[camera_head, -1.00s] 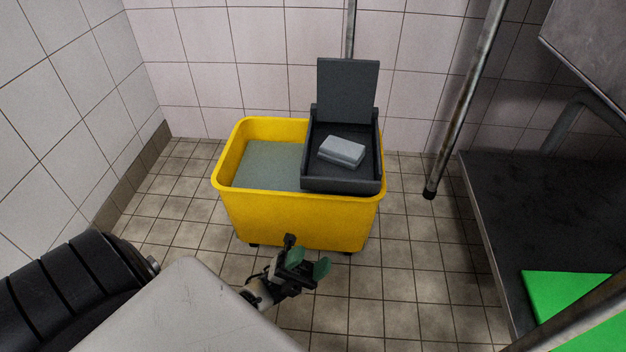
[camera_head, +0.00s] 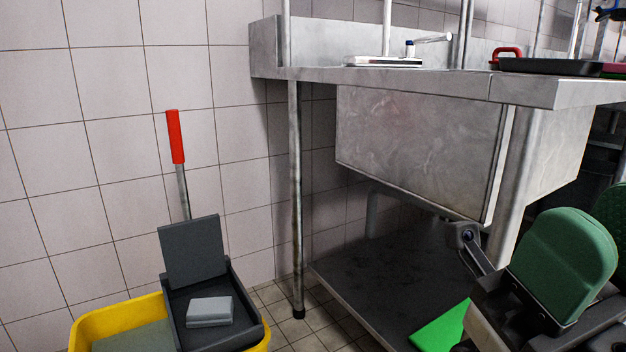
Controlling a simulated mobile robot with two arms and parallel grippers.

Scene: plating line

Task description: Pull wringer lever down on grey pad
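The wringer lever (camera_head: 182,190) stands nearly upright behind the yellow bucket, with a red grip (camera_head: 175,136) on top. The grey pad (camera_head: 209,311) lies in the dark wringer basket (camera_head: 238,283). A dark press plate (camera_head: 192,251) stands raised behind the pad, clear of it. My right gripper (camera_head: 594,222) is large and close at the lower right, far from the lever. Its two green finger pads are apart, and I see nothing between them. My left gripper is out of view.
The yellow bucket (camera_head: 118,315), holding greyish water, is cut off at the lower left. A metal sink bench (camera_head: 420,135) with a leg and a dark lower shelf (camera_head: 365,290) fills the right. A green board (camera_head: 442,328) lies on the shelf. Tiled wall is behind the lever.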

